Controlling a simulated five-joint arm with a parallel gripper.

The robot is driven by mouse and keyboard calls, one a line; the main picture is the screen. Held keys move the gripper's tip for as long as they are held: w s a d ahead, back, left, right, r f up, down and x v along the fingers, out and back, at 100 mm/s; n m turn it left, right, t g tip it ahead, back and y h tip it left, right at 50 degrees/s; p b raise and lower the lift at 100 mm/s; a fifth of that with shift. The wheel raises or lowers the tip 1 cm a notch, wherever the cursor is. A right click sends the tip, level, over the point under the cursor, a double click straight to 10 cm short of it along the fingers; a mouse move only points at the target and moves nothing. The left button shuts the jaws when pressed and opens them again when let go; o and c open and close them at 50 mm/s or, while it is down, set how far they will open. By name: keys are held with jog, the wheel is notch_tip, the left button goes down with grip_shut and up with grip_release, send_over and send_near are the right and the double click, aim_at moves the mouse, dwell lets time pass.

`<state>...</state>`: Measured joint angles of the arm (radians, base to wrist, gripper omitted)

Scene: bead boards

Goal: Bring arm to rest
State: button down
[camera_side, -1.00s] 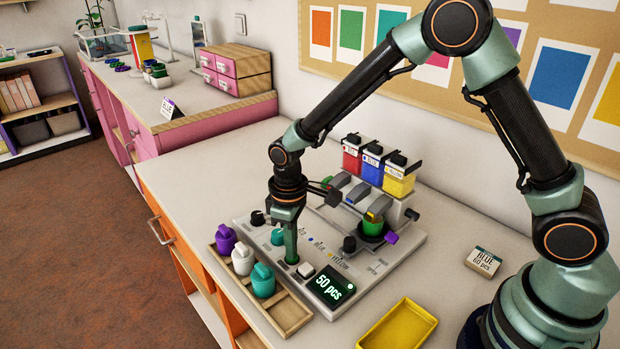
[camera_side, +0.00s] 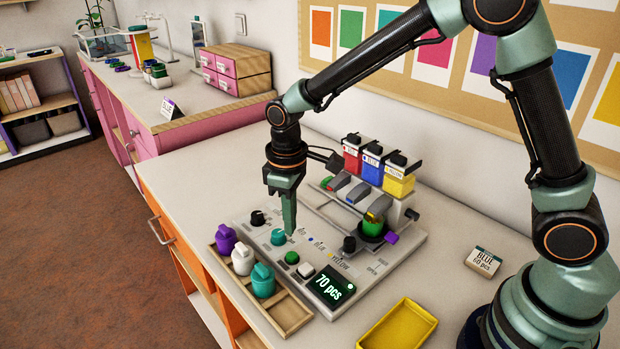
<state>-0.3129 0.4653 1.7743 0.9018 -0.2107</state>
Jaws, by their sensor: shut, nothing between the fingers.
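My gripper (camera_side: 290,232) points down above the bead board (camera_side: 322,232), close over the row of knobs and buttons. It is shut and holds nothing. Its tip shows just behind and beside the teal knob (camera_side: 278,237), apart from the green button (camera_side: 292,258). I cannot tell its exact height over the panel. The display (camera_side: 330,287) on the board reads "70 pcs". A cup with green beads (camera_side: 372,229) stands under the dispenser spouts. Red (camera_side: 352,157), blue (camera_side: 371,168) and yellow (camera_side: 397,183) hoppers stand at the back of the board.
A wooden tray (camera_side: 287,322) with purple, white and teal bottles lies in front of the board. A yellow tray (camera_side: 397,324) lies at the front right. The table's back left is clear.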

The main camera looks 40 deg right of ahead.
jog(key=shift+r, duration=0.1)
jog(key=s+d+r+m+t, duration=0.5)
jog(key=s+d+r+m, duration=0.1)
jog(key=s+d+r, duration=0.6)
notch_tip(320, 180, up, 3)
jog(key=shift+s+d+f+t, duration=0.2)
jog(key=shift+d+t, duration=0.1)
jog(key=shift+d, duration=0.3)
